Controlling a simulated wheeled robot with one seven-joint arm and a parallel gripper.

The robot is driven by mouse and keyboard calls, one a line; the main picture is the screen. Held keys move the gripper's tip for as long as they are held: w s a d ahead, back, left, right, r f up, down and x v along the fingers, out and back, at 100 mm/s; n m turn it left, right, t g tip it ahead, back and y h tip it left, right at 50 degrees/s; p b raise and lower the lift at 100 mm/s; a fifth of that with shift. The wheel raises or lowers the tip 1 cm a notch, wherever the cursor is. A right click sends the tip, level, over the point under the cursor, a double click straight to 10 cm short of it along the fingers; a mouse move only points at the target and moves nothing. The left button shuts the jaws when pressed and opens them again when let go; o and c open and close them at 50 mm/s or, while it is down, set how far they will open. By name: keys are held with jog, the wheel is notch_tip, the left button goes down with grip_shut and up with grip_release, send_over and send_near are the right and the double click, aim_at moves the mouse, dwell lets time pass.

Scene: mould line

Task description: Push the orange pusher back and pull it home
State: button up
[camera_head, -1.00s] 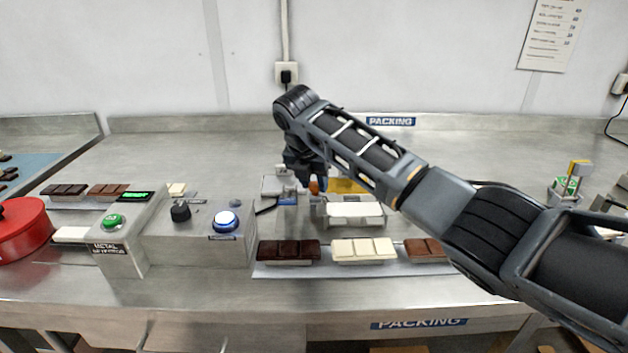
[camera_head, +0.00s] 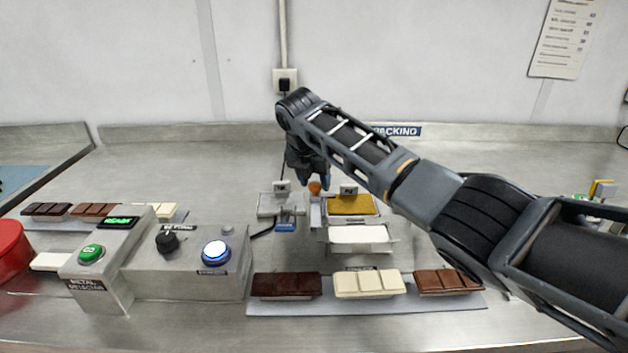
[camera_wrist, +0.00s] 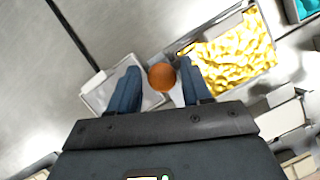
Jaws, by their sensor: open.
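The orange pusher (camera_head: 314,187) shows as a small round knob in the head view, just below my gripper (camera_head: 308,180). In the wrist view the orange knob (camera_wrist: 161,77) sits between the two blue fingertips of my gripper (camera_wrist: 158,86). The fingers are apart and a gap shows on each side of the knob. The pusher's stem below the knob is mostly hidden. A tray of gold pieces (camera_wrist: 236,52) lies right of the knob, and a pale, clear-looking tray (camera_wrist: 98,98) lies to its left.
A white tray (camera_head: 358,234) stands in front of the gold tray. Chocolate bars lie on a metal strip (camera_head: 420,302) nearer me. A control box (camera_head: 190,282) with a blue-lit button stands at the left. The bench behind is clear.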

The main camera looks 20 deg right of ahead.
jog(key=shift+o, duration=0.8)
jog(key=shift+s+a, duration=0.1)
jog(key=v, duration=0.8)
jog(key=shift+b, duration=0.3)
